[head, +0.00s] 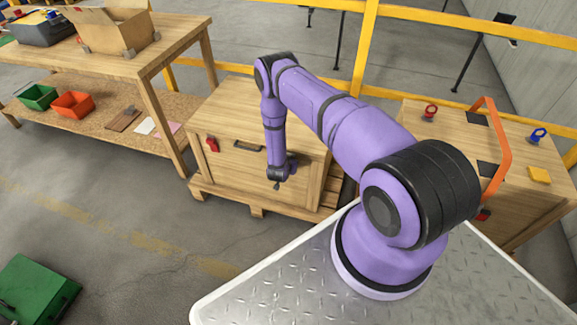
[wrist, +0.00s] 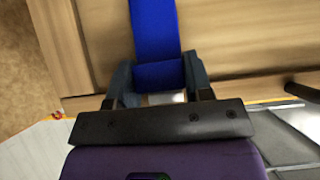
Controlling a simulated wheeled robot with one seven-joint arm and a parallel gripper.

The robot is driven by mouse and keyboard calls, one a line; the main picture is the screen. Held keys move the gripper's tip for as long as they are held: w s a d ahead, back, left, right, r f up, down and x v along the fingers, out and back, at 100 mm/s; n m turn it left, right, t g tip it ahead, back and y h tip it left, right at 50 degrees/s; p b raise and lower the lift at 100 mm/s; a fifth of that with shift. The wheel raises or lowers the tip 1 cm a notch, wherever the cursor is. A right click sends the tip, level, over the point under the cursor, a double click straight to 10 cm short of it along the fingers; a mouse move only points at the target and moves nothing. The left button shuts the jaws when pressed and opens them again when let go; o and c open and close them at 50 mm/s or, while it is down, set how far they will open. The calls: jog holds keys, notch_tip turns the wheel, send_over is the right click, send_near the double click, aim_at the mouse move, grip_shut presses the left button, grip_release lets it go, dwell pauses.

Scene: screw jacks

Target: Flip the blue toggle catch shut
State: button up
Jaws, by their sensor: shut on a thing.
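The blue toggle catch (wrist: 155,28) shows in the wrist view as a long blue lever against the wooden crate front. My gripper (wrist: 160,80) has one finger on each side of the lever's near end and is shut on it. In the head view my gripper (head: 277,184) is at the right part of the wooden crate's front (head: 235,170). The blue catch cannot be made out there, hidden by my gripper and wrist. Where the lever joins the crate is out of the wrist view.
A red catch (head: 212,144) and a dark handle (head: 249,147) are on the same crate front. The crate stands on a pallet (head: 225,203). A workbench (head: 165,50) stands at left, a second crate (head: 445,140) at right. A green box (head: 38,290) is on the floor.

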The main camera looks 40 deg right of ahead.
jog(key=shift+d, duration=0.1)
dwell(0.4)
jog(key=o, duration=1.3)
jog(key=shift+r, duration=0.1)
jog(key=v, duration=1)
jog(key=shift+s+r, duration=0.1)
jog(key=shift+r, duration=0.25)
jog(key=shift+c, duration=0.3)
